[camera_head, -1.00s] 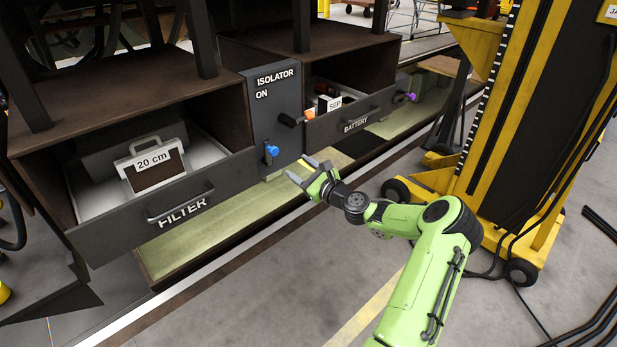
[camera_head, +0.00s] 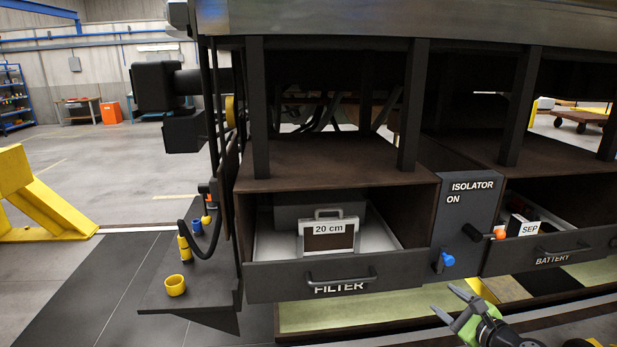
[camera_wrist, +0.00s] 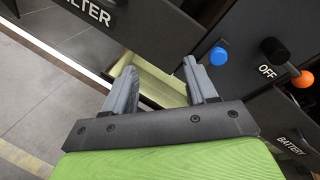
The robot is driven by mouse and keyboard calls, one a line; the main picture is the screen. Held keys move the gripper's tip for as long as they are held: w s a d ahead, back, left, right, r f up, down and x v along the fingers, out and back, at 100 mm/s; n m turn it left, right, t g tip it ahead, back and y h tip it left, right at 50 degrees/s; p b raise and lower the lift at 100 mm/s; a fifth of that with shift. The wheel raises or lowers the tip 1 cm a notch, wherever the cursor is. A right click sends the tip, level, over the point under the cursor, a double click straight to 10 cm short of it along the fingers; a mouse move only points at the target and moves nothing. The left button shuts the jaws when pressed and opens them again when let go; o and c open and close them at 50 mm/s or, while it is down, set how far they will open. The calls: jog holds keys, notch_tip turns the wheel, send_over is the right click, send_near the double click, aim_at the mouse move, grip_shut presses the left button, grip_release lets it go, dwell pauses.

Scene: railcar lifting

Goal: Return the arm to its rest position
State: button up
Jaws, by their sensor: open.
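My green gripper (camera_head: 451,308) shows at the bottom right of the head view, in front of the isolator panel and below its blue knob. In the wrist view its two grey fingers (camera_wrist: 161,88) are spread apart with nothing between them. The blue knob (camera_wrist: 218,56) and the panel lie beyond the fingers, and no contact shows. Most of my arm is out of the head view.
The filter drawer (camera_head: 400,272) is pulled out and holds a box marked 20 cm (camera_head: 328,238). The battery drawer (camera_head: 560,254) is open too. The isolator panel (camera_head: 466,212) has an orange-tipped handle (camera_head: 499,235). Clear floor lies left.

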jog(key=s+a+n+g+b, duration=0.1)
jog(key=s+a+n+g, duration=0.35)
jog(key=a+n, duration=0.45)
jog(key=s+a+n+g, duration=0.3)
jog(key=a+n+g, duration=0.25)
jog(key=a, duration=0.55)
jog(key=s+a+r+n+h, duration=0.1)
jog(key=s+r+n, duration=0.1)
jog(key=s, duration=0.6)
jog(key=s+a+r+n+h+b, duration=0.1)
jog(key=s+r+n, duration=0.1)
jog(key=s+n, duration=0.3)
jog(key=s+a+r+n+h, duration=0.1)
jog(key=s+r+n, duration=0.2)
jog(key=s, duration=0.7)
jog(key=shift+s+a+n+h, duration=0.25)
jog(key=shift+s+n+h, duration=0.15)
jog(key=shift+n, duration=0.05)
jog(key=shift+r, duration=0.1)
